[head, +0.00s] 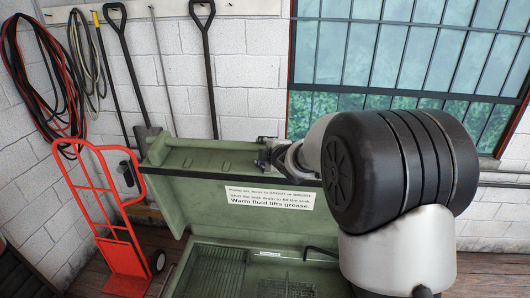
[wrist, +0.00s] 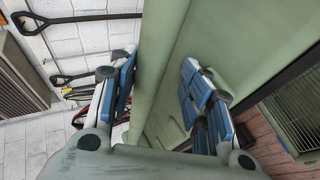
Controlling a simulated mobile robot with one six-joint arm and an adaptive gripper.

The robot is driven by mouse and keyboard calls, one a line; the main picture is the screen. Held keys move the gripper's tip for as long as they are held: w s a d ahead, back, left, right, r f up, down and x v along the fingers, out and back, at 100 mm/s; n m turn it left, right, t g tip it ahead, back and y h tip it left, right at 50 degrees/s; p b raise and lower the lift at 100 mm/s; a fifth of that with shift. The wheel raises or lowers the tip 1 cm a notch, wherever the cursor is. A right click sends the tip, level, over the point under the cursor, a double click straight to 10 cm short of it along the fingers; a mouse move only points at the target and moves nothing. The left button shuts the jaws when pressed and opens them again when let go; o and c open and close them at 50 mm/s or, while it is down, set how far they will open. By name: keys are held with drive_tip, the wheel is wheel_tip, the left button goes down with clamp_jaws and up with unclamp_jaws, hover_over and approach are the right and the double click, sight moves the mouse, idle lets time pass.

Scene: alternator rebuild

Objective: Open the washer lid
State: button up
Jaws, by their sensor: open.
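The green parts washer stands in the lower middle of the head view, with its lid (head: 225,200) raised and roughly upright, so that its label (head: 270,196) and the open basin (head: 215,262) show. My gripper (head: 272,154) is at the lid's upper edge. In the wrist view my gripper (wrist: 158,68) is open, with blue-padded fingers on either side of the lid's edge (wrist: 160,45). I cannot tell whether either finger touches the lid. My arm hides the washer's right part in the head view.
A red hand truck (head: 108,215) stands left of the washer. Shovels (head: 207,70) and coiled cables (head: 60,90) hang on the white block wall behind. A large window (head: 400,60) is at the back right. Wooden floor shows at the lower right.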

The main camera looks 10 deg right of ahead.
drive_tip(key=shift+s, duration=0.1)
drive_tip(key=v, duration=1.2)
drive_tip(key=s+d+f+m+g+h+b, duration=0.35)
drive_tip(key=s+f+m+b, duration=0.65)
drive_tip(key=s+f+b, duration=0.55)
drive_tip(key=s+a+f+m+g+y+b, duration=0.1)
drive_tip(key=s+a+f+m+g+b, duration=0.1)
drive_tip(key=s+f+b, duration=0.4)
drive_tip(key=s+a+f+m+g+y+b, duration=0.1)
drive_tip(key=s+a+f+m+g+b, duration=0.2)
drive_tip(key=s+f, duration=0.9)
drive_tip(key=s+m+b, duration=0.2)
drive_tip(key=b, duration=0.1)
drive_tip(key=shift+s+a+b, duration=0.15)
drive_tip(key=shift+s+b, duration=0.2)
drive_tip(key=shift+s, duration=0.05)
